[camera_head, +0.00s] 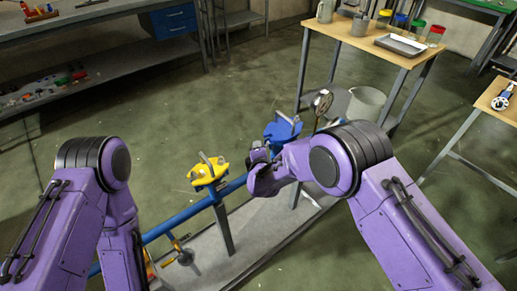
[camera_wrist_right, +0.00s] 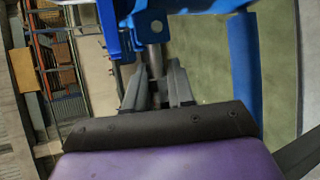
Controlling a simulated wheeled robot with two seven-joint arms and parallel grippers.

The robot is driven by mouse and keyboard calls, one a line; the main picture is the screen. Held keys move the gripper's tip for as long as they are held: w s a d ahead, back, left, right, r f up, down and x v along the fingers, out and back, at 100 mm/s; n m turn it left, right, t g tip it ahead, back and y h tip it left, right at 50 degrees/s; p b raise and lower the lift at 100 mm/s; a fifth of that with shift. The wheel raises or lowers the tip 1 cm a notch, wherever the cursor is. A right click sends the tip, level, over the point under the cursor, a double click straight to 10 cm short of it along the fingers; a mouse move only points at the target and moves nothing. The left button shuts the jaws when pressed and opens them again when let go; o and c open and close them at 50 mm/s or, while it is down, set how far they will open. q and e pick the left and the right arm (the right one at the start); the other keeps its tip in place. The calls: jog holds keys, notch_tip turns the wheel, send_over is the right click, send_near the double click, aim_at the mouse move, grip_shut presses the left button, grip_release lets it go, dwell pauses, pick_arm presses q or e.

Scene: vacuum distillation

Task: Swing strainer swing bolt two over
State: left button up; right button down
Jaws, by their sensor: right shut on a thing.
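A blue strainer body (camera_head: 280,131) stands on the pipe run at the middle of the head view, partly behind my right arm. Its blue parts (camera_wrist_right: 190,8) fill the top of the right wrist view. My right gripper (camera_head: 258,156) is beside it on the near left side. In the right wrist view my right gripper (camera_wrist_right: 157,84) is shut on a grey metal swing bolt (camera_wrist_right: 155,57), which runs up toward the blue body. I cannot tell which numbered bolt it is. My left gripper is out of view; only the left arm shows.
A yellow fitting (camera_head: 209,172) with a metal bar sits on the blue pipe (camera_head: 180,218) nearby. A round gauge (camera_head: 321,101) and a pale bucket (camera_head: 366,103) are behind the strainer. A wooden table (camera_head: 355,42) stands behind. Open floor lies to the left.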

jog(key=shift+w+d+r+m+g+y+p, duration=0.15)
jog(key=shift+r+m+g+y+p, duration=0.35)
jog(key=shift+r+m+g+p, duration=0.45)
jog(key=shift+d+r+m+g+y+p, duration=0.1)
jog(key=shift+r+m+g+y+p, duration=0.15)
jog(key=shift+m+g+y+p, duration=0.4)
jog(key=c, duration=1.2)
grip_release()
